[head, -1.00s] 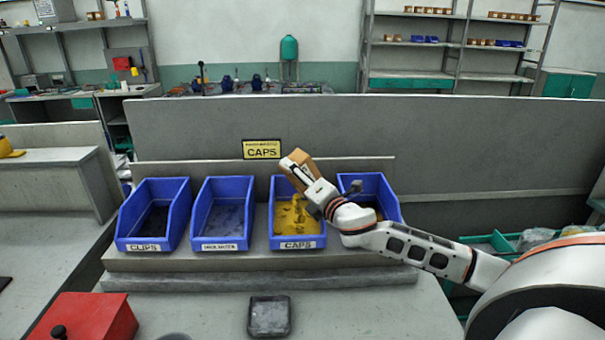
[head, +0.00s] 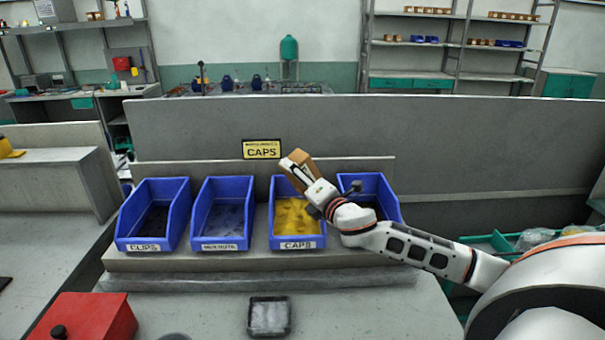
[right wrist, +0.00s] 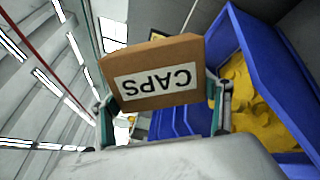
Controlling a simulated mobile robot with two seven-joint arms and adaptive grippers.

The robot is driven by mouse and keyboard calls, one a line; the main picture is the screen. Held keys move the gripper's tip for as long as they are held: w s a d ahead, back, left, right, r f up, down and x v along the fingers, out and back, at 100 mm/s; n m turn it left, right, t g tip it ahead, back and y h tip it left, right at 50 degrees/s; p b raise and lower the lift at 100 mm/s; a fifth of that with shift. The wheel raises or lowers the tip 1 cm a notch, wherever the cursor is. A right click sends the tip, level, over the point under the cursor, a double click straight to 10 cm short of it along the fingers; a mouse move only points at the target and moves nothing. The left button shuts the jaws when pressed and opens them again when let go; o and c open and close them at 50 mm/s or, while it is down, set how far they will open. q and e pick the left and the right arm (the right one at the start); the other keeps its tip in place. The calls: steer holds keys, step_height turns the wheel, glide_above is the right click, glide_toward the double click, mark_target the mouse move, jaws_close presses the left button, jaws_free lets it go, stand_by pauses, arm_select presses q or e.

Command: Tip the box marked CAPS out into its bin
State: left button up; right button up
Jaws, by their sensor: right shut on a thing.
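The small brown box (head: 299,163) is tilted above the back of the blue bin labelled CAPS (head: 298,243). Its CAPS label (right wrist: 159,82) reads upside down in the right wrist view. My right gripper (head: 307,178) is shut on the box and holds it in the air. Yellow caps (head: 295,217) lie in the CAPS bin, and they also show in the right wrist view (right wrist: 250,105). The inside of the box is hidden from both views. My left gripper is not in view.
Blue bins stand to the left, one labelled CLIPS (head: 153,215) and one with an unclear label (head: 222,213). Another blue bin (head: 380,190) is partly behind my right arm. A yellow CAPS sign (head: 262,149) hangs behind. A grey tray (head: 269,316) and red box (head: 87,317) lie in front.

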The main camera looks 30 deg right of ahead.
mark_target(297, 158)
steer(key=shift+r, duration=2.5)
steer(key=m, duration=0.2)
steer(key=r+m, duration=0.1)
steer(key=m, duration=0.2)
steer(key=shift+r+m, duration=0.2)
steer(key=shift+m, duration=0.1)
steer(key=m, duration=0.3)
steer(key=r+m, duration=0.1)
steer(key=m, duration=0.1)
steer(key=shift+r+m, duration=0.2)
steer(key=shift+m, duration=0.2)
steer(key=m, duration=0.2)
steer(key=r+m, duration=0.1)
steer(key=m, duration=0.3)
steer(key=shift+r+m, duration=0.3)
steer(key=shift+r, duration=0.05)
steer(key=m, duration=0.2)
steer(key=r+m, duration=0.1)
steer(key=m, duration=0.3)
steer(key=shift+r, duration=0.25)
